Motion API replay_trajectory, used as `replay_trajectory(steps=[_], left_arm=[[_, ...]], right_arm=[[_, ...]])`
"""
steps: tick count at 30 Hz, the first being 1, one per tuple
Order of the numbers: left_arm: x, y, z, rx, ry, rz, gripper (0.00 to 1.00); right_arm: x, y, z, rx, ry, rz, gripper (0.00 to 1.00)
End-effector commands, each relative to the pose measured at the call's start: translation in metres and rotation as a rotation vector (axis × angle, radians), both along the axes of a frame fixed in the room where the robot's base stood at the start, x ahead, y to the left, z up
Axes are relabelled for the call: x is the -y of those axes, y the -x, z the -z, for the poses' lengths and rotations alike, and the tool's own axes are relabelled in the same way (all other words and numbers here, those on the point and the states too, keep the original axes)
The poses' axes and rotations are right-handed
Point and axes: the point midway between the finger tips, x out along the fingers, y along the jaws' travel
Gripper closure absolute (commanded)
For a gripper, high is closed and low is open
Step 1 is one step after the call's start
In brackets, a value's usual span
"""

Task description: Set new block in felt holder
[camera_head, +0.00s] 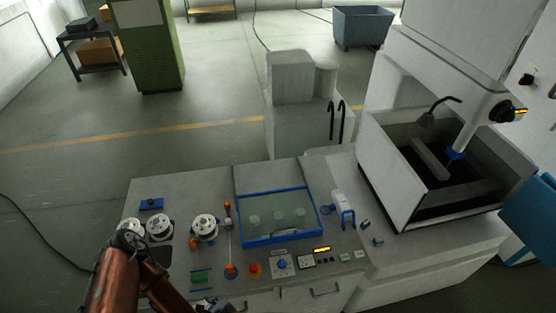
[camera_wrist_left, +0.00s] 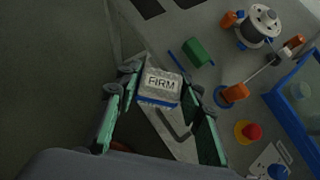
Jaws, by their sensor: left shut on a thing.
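My left gripper (camera_wrist_left: 161,90) is shut on a pale grey block (camera_wrist_left: 160,85) marked "FIRM", with a blue lower edge. It holds the block beyond the panel's front edge in the left wrist view. A green block-like piece (camera_wrist_left: 197,52) lies on the panel beyond the gripper, beside a thin blue strip (camera_wrist_left: 176,61). The green piece also shows in the head view (camera_head: 201,276). I cannot tell for certain which part is the felt holder. In the head view my left arm reaches in at lower left, and its gripper is mostly cut off at the bottom edge. My right gripper is out of view.
Wire spools (camera_head: 204,228) and orange guides (camera_head: 231,271) stand right of and behind the green piece. A red button (camera_head: 254,269) and blue knob (camera_head: 282,264) sit farther right. A blue-framed lidded tray (camera_head: 275,237) lies behind. An open machine tank (camera_head: 400,213) stands at right.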

Motion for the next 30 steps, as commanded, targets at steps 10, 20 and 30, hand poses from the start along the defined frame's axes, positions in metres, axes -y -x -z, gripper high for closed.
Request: replay_trajectory(steps=[10,20,30], left_arm=[[0.012,-0.041,-0.045,0.010,-0.004,0.189,0.89],[0.020,-0.071,-0.082,0.012,-0.007,0.341,0.89],[0.030,-0.078,-0.090,0.001,0.012,0.402,0.89]], right_arm=[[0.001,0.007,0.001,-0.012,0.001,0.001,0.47],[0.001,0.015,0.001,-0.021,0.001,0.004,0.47],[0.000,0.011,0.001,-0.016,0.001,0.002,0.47]])
